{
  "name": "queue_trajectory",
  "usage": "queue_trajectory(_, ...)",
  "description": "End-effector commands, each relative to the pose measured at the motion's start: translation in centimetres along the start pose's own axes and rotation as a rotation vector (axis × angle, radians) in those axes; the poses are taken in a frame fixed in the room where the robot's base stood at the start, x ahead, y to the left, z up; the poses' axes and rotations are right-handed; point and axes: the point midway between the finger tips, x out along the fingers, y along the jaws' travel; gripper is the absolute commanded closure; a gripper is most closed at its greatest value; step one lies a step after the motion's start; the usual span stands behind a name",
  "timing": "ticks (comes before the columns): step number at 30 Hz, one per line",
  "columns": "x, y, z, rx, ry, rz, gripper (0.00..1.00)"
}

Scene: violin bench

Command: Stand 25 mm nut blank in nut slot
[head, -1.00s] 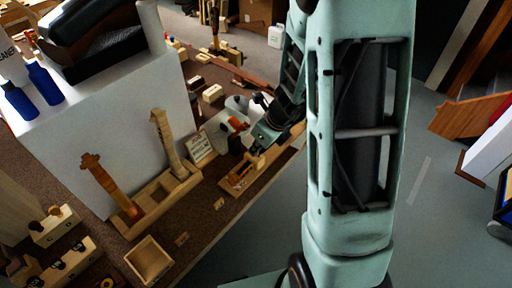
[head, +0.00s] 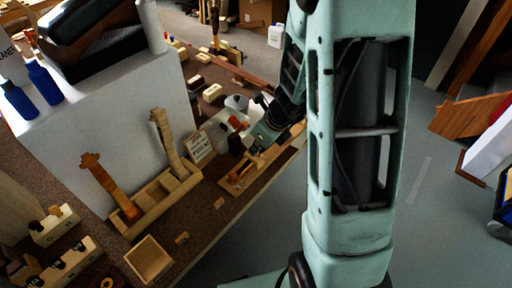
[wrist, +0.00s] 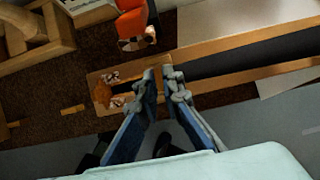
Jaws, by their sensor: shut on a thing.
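My gripper (wrist: 159,73) is shut on a small, light tan piece, the nut blank (wrist: 158,80), which shows as a narrow upright strip between the fingertips. The fingertips are over a wooden neck piece (wrist: 108,90) with a dark fingerboard (wrist: 250,62) running off to the right. The nut slot lies around the fingertips and is mostly hidden by them. I cannot tell whether the blank touches its floor. In the head view my gripper (head: 259,152) is above the wooden neck piece (head: 236,182) near the bench edge.
Two small wooden blocks (head: 219,203) (head: 182,238) lie on the bench. A wooden tray (head: 150,262) and a rack (head: 150,207) holding scrolled necks stand left. An orange-topped object (wrist: 132,22) stands close behind the fingertips. The bench's front edge is close.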

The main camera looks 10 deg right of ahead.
Motion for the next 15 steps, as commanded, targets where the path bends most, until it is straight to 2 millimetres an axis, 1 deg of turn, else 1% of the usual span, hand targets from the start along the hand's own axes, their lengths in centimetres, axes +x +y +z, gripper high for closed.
queue_trajectory(9,0.8,0.01,-0.34,0.0,0.0,0.0,1.0)
queue_trajectory(15,0.65,0.01,-0.28,0.0,0.0,0.0,1.0)
